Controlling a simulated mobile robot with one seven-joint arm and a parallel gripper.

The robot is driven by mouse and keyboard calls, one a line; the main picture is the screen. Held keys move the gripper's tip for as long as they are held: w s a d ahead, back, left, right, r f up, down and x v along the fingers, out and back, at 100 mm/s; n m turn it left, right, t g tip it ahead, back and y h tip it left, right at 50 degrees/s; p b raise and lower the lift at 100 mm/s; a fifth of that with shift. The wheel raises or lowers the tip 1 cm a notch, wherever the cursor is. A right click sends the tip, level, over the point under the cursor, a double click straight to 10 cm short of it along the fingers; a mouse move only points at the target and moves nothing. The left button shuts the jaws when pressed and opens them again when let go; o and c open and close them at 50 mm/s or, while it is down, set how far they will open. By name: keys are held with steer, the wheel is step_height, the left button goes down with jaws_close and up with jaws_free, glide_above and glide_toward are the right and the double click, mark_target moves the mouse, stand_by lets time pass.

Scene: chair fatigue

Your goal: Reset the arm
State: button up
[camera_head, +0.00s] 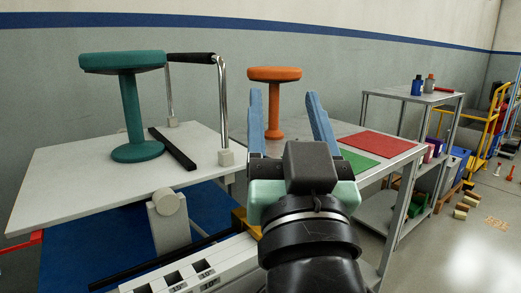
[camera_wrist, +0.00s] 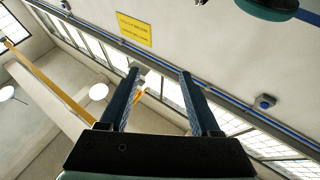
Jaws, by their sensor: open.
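My gripper (camera_head: 288,112) is open, its two blue fingers spread apart with nothing between them. In the head view it points up and away, in front of the grey table (camera_head: 241,124). The wrist view shows the gripper (camera_wrist: 159,80) against the wall, windows and ceiling, also empty. An orange stool (camera_head: 274,75) stands upright on the grey table behind the fingers, apart as far as I can tell. A teal stool (camera_head: 131,105) stands upright on the white test table (camera_head: 65,175) at left.
A metal bar frame with a black grip (camera_head: 190,57) rises beside the teal stool. A red mat (camera_head: 376,144) and a green mat (camera_head: 357,161) lie on the grey table. A metal shelf (camera_head: 410,96) with bottles stands at right. The floor at far right is partly clear.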

steer(key=s+a+r+t+p, duration=0.1)
steer(key=s+a+r+t, duration=0.25)
steer(key=s+r, duration=0.65)
step_height(320, 180, up, 38)
steer(key=w+h+p, duration=0.1)
steer(key=p, duration=3.7)
steer(key=shift+d+r, duration=0.25)
steer(key=shift+d, duration=0.1)
steer(key=shift+w+t, duration=0.1)
steer(key=shift+t, duration=0.15)
